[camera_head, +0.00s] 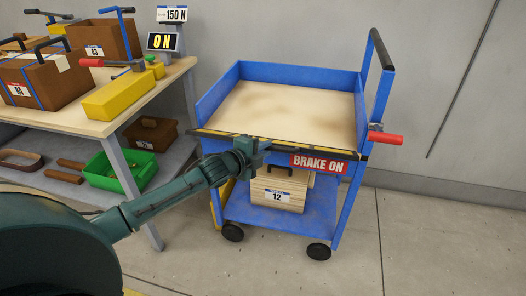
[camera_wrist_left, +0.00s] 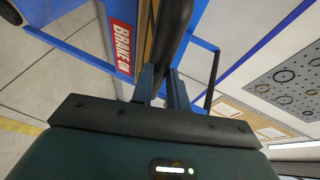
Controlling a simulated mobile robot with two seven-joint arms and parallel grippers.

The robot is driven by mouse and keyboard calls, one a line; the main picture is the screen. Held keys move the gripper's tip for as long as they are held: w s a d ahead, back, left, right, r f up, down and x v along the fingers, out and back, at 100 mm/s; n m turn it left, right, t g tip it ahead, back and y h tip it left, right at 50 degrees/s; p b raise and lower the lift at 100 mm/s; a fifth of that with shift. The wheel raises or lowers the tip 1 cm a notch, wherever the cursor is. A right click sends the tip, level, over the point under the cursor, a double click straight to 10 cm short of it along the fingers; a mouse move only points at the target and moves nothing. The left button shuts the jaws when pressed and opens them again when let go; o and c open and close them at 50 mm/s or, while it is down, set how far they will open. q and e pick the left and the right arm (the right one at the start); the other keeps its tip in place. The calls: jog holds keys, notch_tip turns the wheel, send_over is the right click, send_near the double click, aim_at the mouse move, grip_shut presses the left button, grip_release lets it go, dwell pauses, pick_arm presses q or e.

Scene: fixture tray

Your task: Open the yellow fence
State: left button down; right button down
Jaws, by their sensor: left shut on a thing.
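The blue cart (camera_head: 275,213) stands against the wall with a pale wooden top deck. Along its front edge runs a yellow-and-black striped rail (camera_head: 216,134), which I take for the yellow fence; a dark bar lies along it. A yellow slanted piece (camera_head: 227,190) shows below the deck at left, partly behind my arm. My left gripper (camera_head: 262,149) is at the middle of this front edge. In the left wrist view its fingers (camera_wrist_left: 163,78) are shut on the dark bar (camera_wrist_left: 175,28), with a yellow strip beside it. My right gripper is not in view.
A red BRAKE ON sign (camera_head: 318,164) hangs right of the gripper. A red lever (camera_head: 385,138) sticks out at the cart's right. A wooden box marked 12 (camera_head: 276,189) sits on the lower shelf. A workbench (camera_head: 85,121) with boxes stands left. The floor right is clear.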

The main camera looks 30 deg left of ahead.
pick_arm(q)
jog(key=shift+s+d+f+b, duration=0.1)
jog(key=shift+s+f+b, duration=0.2)
jog(key=shift+f, duration=0.35)
jog(key=shift+s+f+b, duration=0.2)
jog(key=shift+f+b, duration=0.15)
jog(key=shift+f, duration=0.3)
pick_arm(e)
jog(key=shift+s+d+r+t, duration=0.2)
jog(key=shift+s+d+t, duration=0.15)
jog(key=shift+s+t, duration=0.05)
pick_arm(q)
jog(key=c, duration=1.4)
grip_release()
jog(key=shift+o, duration=0.2)
jog(key=p+v, duration=0.1)
jog(key=v, duration=1.2)
jog(key=shift+p, duration=0.35)
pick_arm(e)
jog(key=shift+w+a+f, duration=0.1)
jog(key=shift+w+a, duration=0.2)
pick_arm(q)
jog(key=shift+f, duration=0.15)
